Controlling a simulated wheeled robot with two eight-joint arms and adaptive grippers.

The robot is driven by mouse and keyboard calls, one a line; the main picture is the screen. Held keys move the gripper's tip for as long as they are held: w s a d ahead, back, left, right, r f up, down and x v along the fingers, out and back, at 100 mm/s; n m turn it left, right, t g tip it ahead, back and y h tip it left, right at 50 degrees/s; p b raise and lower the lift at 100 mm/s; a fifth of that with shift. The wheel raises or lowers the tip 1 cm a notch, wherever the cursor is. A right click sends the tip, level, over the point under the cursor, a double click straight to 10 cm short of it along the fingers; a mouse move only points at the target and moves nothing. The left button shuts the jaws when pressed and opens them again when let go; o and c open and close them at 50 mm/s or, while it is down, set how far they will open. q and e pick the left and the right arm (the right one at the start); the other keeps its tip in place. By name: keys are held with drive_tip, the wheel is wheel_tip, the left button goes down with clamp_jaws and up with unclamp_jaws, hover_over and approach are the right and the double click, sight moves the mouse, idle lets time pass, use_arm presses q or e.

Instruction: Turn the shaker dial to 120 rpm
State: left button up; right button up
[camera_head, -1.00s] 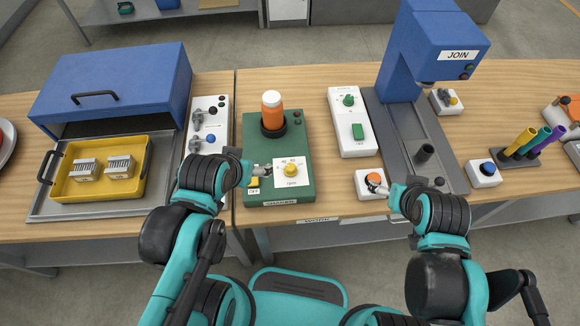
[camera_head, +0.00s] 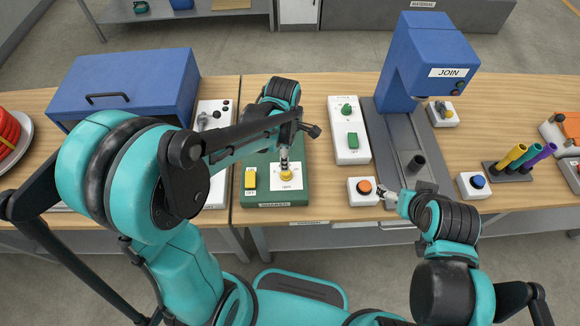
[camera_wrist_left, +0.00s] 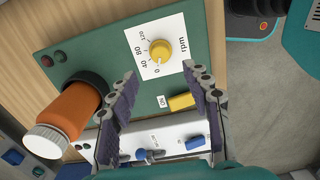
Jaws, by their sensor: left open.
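The green shaker (camera_head: 290,200) stands at the front of the table with a yellow dial (camera_head: 287,175) on a white scale plate. In the left wrist view the dial (camera_wrist_left: 160,52) sits by marks 0, 40, 80, 120 and "rpm"; its pointer setting is too small to read surely. My left gripper (camera_head: 285,157) is over the plate, close to the dial. In the left wrist view its fingers (camera_wrist_left: 160,82) are apart and empty, with the dial just beyond the gap between the tips. My right gripper (camera_head: 384,195) is beside the orange button box; its jaw opening is unclear.
A yellow rocker switch (camera_head: 250,178) is beside the dial. An orange bottle (camera_wrist_left: 72,113) stands on the shaker, hidden by my left arm in the head view. The orange button box (camera_head: 363,192), green-switch box (camera_head: 350,130) and blue JOIN press (camera_head: 425,60) stand to the right.

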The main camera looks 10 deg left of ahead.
sight(286, 174)
use_arm(q)
drive_tip(key=shift+d+f+n, duration=0.1)
drive_tip(key=shift+f+n, duration=0.2)
drive_tip(key=shift+f, duration=0.4)
wheel_tip(286, 174, down, 7)
drive_tip(key=b, duration=0.2)
drive_tip(key=shift+r+b, duration=0.1)
drive_tip(key=shift+b, duration=0.2)
clamp_jaws()
